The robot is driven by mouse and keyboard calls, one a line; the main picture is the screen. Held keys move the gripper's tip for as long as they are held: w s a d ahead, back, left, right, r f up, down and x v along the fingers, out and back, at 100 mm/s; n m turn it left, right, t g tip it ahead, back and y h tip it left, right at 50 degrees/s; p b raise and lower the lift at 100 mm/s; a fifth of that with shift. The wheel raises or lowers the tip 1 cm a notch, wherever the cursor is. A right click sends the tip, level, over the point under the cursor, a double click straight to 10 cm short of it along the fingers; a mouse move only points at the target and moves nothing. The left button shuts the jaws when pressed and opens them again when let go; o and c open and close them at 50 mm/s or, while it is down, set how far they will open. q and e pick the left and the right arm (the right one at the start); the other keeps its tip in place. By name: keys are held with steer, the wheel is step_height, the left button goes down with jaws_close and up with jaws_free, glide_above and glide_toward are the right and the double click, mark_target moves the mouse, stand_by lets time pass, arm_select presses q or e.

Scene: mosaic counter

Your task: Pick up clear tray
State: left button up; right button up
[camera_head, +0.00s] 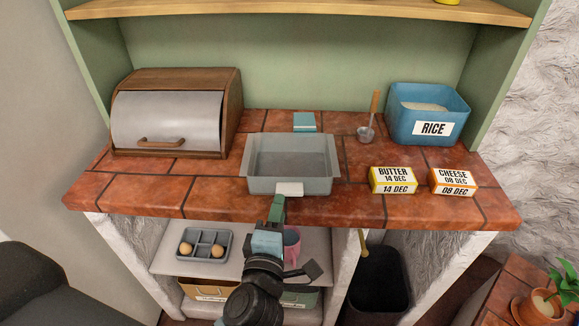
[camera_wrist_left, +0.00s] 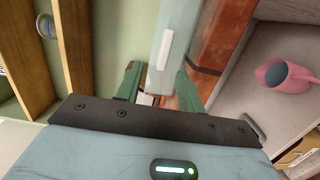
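The clear tray (camera_head: 315,187) is a grey, see-through rectangular tray. It sits upright on the red tiled counter, close to its front edge, and looks empty. A white label (camera_head: 289,189) is on its front side. My left gripper (camera_head: 278,200) is at the front of the tray, just below and left of the label. In the left wrist view its green fingers (camera_wrist_left: 157,87) are apart, and the tray's side (camera_wrist_left: 177,40) with the label (camera_wrist_left: 165,50) shows just beyond the fingertips. I cannot tell whether a finger touches the tray. My right gripper is not in view.
A wooden bread box (camera_head: 170,118) stands left. A scoop (camera_head: 367,133), a blue rice tub (camera_head: 395,117), and butter (camera_head: 393,180) and cheese (camera_head: 453,182) packs stand right. A small blue item (camera_head: 304,122) lies behind the tray. A pink pitcher (camera_wrist_left: 283,75) is on the lower shelf.

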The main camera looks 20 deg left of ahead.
mark_target(289, 194)
arm_select(q)
steer(key=w, duration=0.5)
steer(key=shift+w+d+f, duration=0.2)
steer(key=shift+w+f, duration=0.05)
steer(key=shift+w, duration=0.05)
steer(key=shift+w+a, duration=0.1)
steer(key=shift+w, duration=0.25)
jaws_close()
steer(key=shift+r, duration=0.1)
